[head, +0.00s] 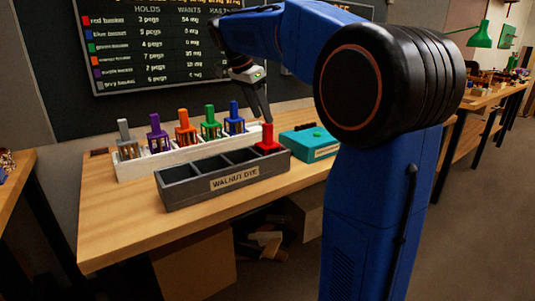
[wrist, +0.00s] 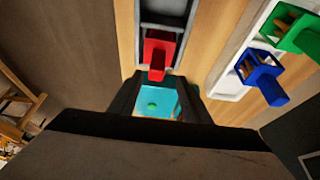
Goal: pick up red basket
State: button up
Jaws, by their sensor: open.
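The red basket (head: 267,141) sits in the right end compartment of the dark grey tray labelled "WALNUT DYE" (head: 222,184), its handle upright. Its lower part is hidden by the tray wall in the head view. In the wrist view the red basket (wrist: 159,48) is at the top middle, its handle pointing down the picture toward the fingers. My gripper (head: 263,112) is just above and close to the handle. In the wrist view my gripper (wrist: 157,98) is open, with the handle's tip near the gap. I cannot tell whether the handle is between the fingers.
A white rack (head: 150,171) behind the tray holds grey, purple, orange, green (head: 210,125) and blue (head: 235,122) baskets. A teal box (head: 310,142) stands right of the tray. The front left of the wooden bench (head: 120,228) is clear. A chalkboard list hangs behind.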

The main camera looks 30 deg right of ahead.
aim_at(268, 144)
jog(key=x, duration=0.4)
jog(key=shift+s+d+r, duration=0.1)
jog(key=shift+s, duration=0.3)
jog(key=shift+d+f, duration=0.25)
jog(key=shift+f, duration=0.35)
jog(key=shift+c, duration=0.4)
grip_shut()
